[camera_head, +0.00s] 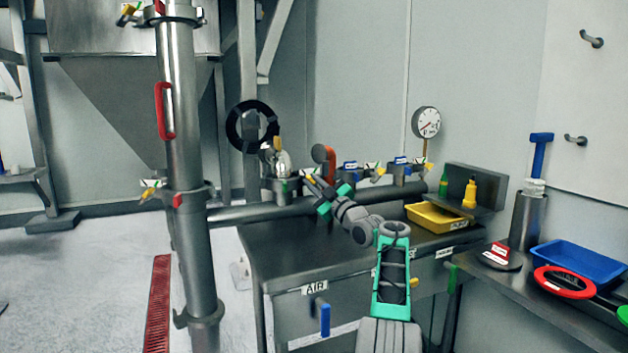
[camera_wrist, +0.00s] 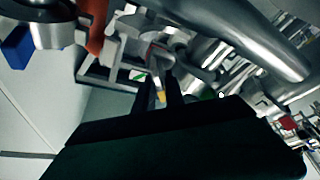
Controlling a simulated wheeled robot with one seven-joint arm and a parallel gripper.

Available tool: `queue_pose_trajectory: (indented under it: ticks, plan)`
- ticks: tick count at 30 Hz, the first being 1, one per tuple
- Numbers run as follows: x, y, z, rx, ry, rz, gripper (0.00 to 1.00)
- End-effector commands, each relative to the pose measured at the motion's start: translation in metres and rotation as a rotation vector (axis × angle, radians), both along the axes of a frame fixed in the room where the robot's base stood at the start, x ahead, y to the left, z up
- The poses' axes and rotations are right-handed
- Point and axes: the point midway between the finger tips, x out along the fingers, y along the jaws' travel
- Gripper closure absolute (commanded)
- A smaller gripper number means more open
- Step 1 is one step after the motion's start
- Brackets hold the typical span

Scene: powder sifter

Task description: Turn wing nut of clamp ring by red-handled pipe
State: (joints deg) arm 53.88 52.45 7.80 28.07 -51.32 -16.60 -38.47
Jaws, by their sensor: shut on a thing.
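An orange-red handle (camera_head: 325,155) stands on a short pipe on the bench's horizontal pipe; it also shows in the wrist view (camera_wrist: 97,25). A metal clamp ring (camera_head: 282,190) sits just left of it. My gripper (camera_head: 312,182) reaches in from the lower right beside this clamp. In the wrist view its two dark fingers (camera_wrist: 160,95) are close together around the wing nut, whose yellow tip (camera_wrist: 162,97) shows between them. The gripper is shut on the wing nut. The fingers and the dim light hide most of the nut and bolt.
A vertical pipe (camera_head: 178,80) with a long red handle (camera_head: 165,110) stands at left. More clamped stubs with blue tags (camera_head: 400,162) line the horizontal pipe to the right. A yellow tray (camera_head: 438,218) lies on the bench. A blue tray (camera_head: 582,262) is at far right.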

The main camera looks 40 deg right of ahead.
Motion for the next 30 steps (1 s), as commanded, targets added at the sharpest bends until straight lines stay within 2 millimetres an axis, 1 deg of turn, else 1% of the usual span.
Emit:
queue_pose_trajectory:
  ticks: [9,22,23,27,28,30]
  plan:
    - [-0.0001,-0.0007,-0.0002,-0.082,0.025,-0.002,1.0]
    - [0.0,-0.0005,-0.0012,-0.09,0.027,-0.002,1.0]
    - [0.0,-0.0005,-0.0012,-0.09,0.027,-0.002,0.83]
    - [0.0001,-0.0002,-0.0009,-0.09,0.027,-0.002,0.72]
    - [0.0001,-0.0002,-0.0009,-0.09,0.027,-0.001,0.7]
    - [0.0001,0.0,-0.0006,-0.09,0.027,-0.001,0.7]
